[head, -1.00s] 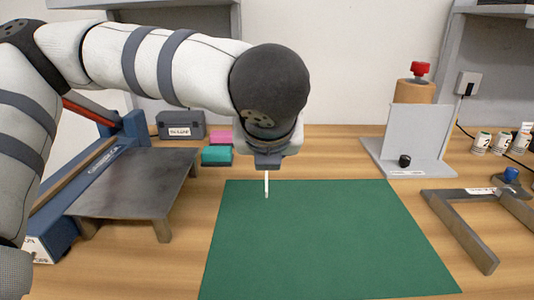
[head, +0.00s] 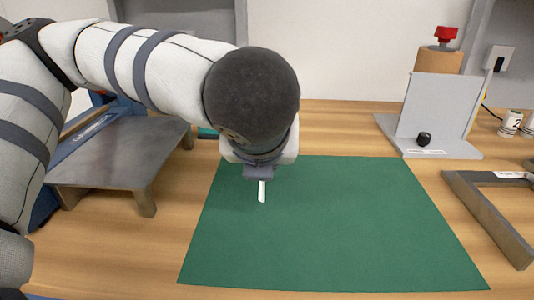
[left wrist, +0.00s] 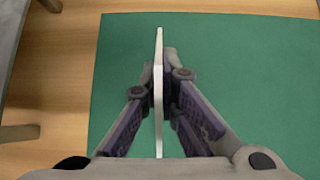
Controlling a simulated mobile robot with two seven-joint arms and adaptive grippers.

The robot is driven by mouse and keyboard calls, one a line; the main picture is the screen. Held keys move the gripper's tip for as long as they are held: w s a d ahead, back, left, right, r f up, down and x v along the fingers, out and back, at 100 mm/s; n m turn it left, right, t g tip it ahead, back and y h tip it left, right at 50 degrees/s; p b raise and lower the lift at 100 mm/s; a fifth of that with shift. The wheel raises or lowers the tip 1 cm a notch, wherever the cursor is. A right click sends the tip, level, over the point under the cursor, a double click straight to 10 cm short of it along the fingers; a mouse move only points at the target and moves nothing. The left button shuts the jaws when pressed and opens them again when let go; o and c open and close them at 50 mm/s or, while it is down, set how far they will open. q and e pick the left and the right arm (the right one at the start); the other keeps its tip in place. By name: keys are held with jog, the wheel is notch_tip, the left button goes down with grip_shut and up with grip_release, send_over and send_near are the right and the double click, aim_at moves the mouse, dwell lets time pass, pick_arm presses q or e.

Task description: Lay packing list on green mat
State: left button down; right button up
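The green mat (head: 340,230) lies flat on the wooden table, and it fills much of the left wrist view (left wrist: 250,60). My left gripper (left wrist: 159,95) is shut on a thin white sheet, the packing list (left wrist: 159,50), which is seen edge-on between the fingers. In the head view my left gripper (head: 260,176) hangs over the back left part of the mat. The packing list (head: 262,192) sticks out below it as a narrow white strip. I cannot tell whether its lower edge touches the mat. My right gripper is not in view.
A dark metal stand (head: 120,155) is on the left beside the mat. A grey bracket (head: 435,115) with a black knob stands at the back right. A grey metal frame (head: 495,225) lies right of the mat. The rest of the mat is bare.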

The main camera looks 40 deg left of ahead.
pick_arm(q)
jog(key=shift+f, duration=0.1)
dwell(0.4)
jog(key=c, duration=2.2)
grip_release()
jog(key=shift+c, duration=0.2)
jog(key=o, duration=0.5)
jog(key=o, duration=0.5)
jog(key=shift+o, duration=0.2)
